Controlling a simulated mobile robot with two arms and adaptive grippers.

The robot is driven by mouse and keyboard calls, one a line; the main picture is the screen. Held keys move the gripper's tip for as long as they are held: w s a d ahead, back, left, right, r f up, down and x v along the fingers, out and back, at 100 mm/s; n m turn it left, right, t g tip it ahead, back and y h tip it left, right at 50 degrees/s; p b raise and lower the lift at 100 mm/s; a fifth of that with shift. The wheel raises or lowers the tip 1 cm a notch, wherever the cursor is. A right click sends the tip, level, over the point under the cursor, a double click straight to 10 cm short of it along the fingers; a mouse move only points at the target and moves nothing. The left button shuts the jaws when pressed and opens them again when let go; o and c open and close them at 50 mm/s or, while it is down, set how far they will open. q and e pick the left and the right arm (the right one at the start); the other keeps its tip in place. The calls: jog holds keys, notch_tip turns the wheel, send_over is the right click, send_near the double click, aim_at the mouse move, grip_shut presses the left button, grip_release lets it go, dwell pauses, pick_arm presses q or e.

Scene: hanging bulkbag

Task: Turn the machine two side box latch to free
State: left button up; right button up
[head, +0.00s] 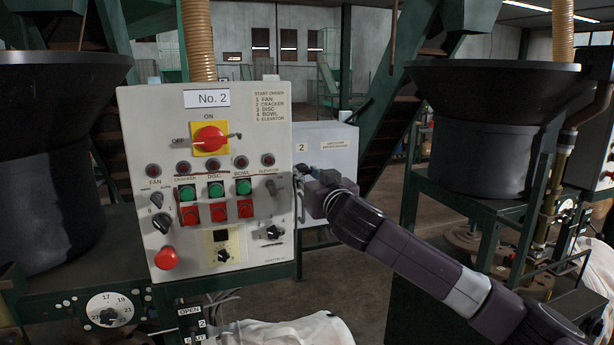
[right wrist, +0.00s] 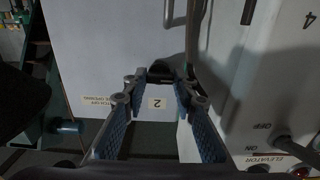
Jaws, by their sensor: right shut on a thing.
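The machine two side box (head: 335,150) is a light grey box marked 2, behind the right edge of the No. 2 control panel. My right gripper (head: 308,194) reaches in from the right, in front of the box and beside the panel's right edge. In the right wrist view its blue-padded fingers (right wrist: 161,84) close on a small dark latch (right wrist: 160,72) on the box face (right wrist: 100,50). The fingers mostly cover the latch, so its exact angle is hard to tell. In the head view the latch is hidden. My left gripper is not in view.
The No. 2 control panel (head: 140,120), with knobs and buttons, stands close to the left of my right gripper. Large black hoppers (head: 490,130) stand at both sides. A white bag (head: 290,332) is below the panel.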

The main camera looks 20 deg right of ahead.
jog(key=shift+f, duration=0.1)
jog(key=m+b, duration=0.4)
jog(key=m, duration=0.3)
jog(key=shift+m, duration=1.3)
jog(key=m+p, duration=0.1)
jog(key=m, duration=0.1)
jog(key=shift+m, duration=0.4)
jog(key=m+p, duration=0.2)
jog(key=m, duration=0.1)
jog(key=shift+r, duration=0.2)
jog(key=shift+f+m+p, duration=0.1)
jog(key=shift+m+p, duration=0.55)
jog(key=shift+m, duration=0.55)
